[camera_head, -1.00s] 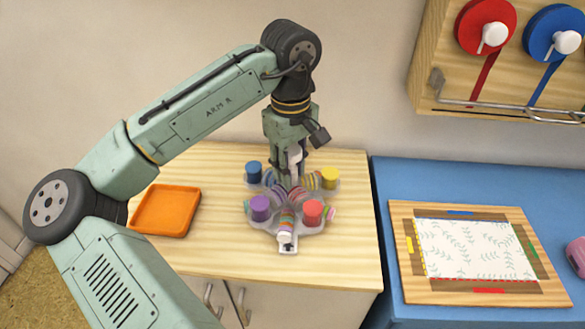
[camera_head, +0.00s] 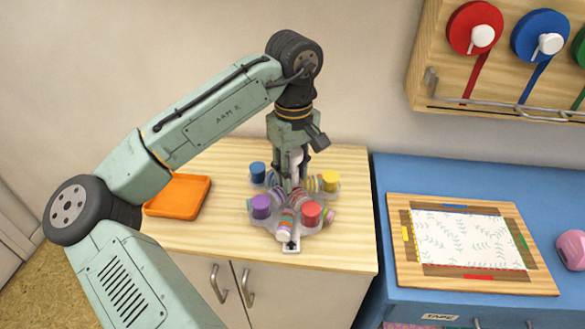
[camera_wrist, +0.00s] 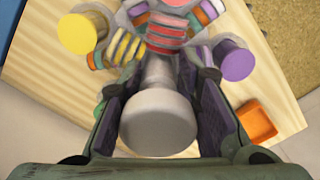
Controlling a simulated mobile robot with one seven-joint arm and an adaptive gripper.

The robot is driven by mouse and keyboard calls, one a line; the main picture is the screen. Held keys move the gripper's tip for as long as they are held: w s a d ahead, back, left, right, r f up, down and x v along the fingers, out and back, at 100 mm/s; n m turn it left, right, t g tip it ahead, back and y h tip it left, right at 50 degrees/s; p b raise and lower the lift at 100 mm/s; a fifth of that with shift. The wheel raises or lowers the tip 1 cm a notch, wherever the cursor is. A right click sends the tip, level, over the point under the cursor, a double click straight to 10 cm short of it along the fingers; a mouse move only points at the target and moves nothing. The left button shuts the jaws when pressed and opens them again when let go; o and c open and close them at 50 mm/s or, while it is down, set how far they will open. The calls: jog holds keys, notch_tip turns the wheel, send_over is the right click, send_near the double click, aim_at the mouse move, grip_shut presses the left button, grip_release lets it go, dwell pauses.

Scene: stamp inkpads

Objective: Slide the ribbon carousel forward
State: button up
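The ribbon carousel (camera_head: 291,205) stands on the pale wooden counter (camera_head: 345,240). It has a grey lobed base, coloured ribbon rolls and blue, purple, red and yellow spools. A tab with a dark mark sticks out at its front, close to the counter's front edge. My gripper (camera_head: 295,180) points down at the carousel's middle from above. In the wrist view, its dark finger pads lie against both sides of the round grey top of the central post (camera_wrist: 158,125). The exact contact lower down the post is hidden.
An orange tray (camera_head: 178,197) lies on the counter to the left. To the right, a blue surface (camera_head: 390,175) holds a wooden board with patterned paper (camera_head: 467,240) and a pink object (camera_head: 573,250). A ribbon rack (camera_head: 450,75) hangs on the wall.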

jog(key=o, duration=0.5)
jog(key=shift+r, duration=0.1)
jog(key=shift+c, duration=0.2)
jog(key=shift+w, duration=0.1)
notch_tip(320, 180, up, 12)
dwell(0.3)
